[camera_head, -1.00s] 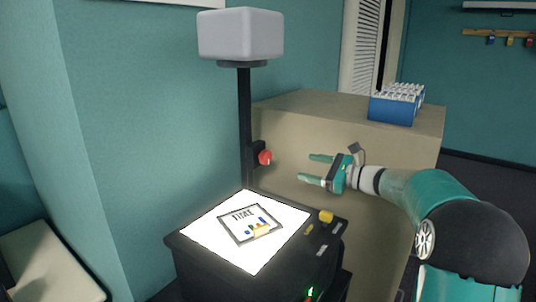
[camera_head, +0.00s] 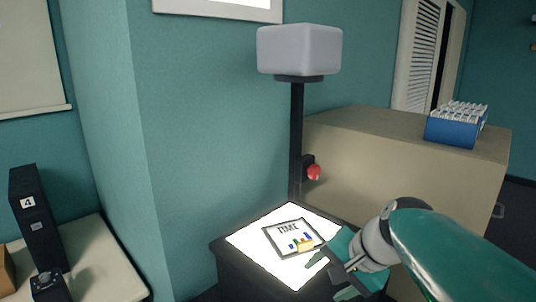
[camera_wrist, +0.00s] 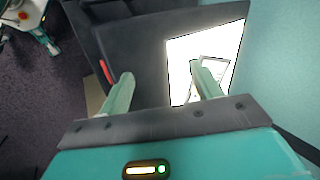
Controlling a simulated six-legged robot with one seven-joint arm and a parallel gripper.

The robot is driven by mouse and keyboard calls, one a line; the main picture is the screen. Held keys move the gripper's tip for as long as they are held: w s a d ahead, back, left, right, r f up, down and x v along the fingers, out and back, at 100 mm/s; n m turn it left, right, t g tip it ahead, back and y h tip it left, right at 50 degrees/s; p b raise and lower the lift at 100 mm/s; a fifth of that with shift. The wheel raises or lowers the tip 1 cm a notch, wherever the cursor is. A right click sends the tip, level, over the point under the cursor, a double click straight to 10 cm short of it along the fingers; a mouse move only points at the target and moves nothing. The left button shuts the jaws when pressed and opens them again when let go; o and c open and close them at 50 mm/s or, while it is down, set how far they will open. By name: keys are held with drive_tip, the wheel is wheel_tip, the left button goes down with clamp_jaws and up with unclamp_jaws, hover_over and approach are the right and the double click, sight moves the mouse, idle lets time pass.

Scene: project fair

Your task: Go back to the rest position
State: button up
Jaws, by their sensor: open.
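My gripper (camera_head: 331,276) is in the lower right of the head view, with its teal fingers spread and nothing between them. It overlaps the right edge of the lit panel (camera_head: 250,236) of the black projector stand in that view. In the wrist view, my two fingers (camera_wrist: 162,74) stand apart, the right one in front of the bright panel. A framed sheet (camera_head: 275,241) with dark lettering and coloured marks lies on the panel. My arm comes in from the lower right. I cannot tell the exact height of the fingers above the stand.
A black post carries a red knob (camera_head: 314,172) and a grey projector head (camera_head: 299,50). A beige cabinet (camera_head: 350,160) behind holds a blue rack (camera_head: 456,131). A pale table (camera_head: 108,268) with a black box marked 4 (camera_head: 38,222) is at left. Dark floor (camera_wrist: 40,110) shows in the wrist view.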

drive_tip(key=s+d+f+n+h, duration=0.2)
drive_tip(key=s+n, duration=0.2)
drive_tip(key=s, duration=0.2)
drive_tip(key=s+d+f+n+t+h, duration=0.1)
drive_tip(key=s+d+f+n+h, duration=0.1)
drive_tip(key=s, duration=0.4)
drive_tip(key=shift+n+h, duration=0.4)
drive_tip(key=shift+n, duration=0.5)
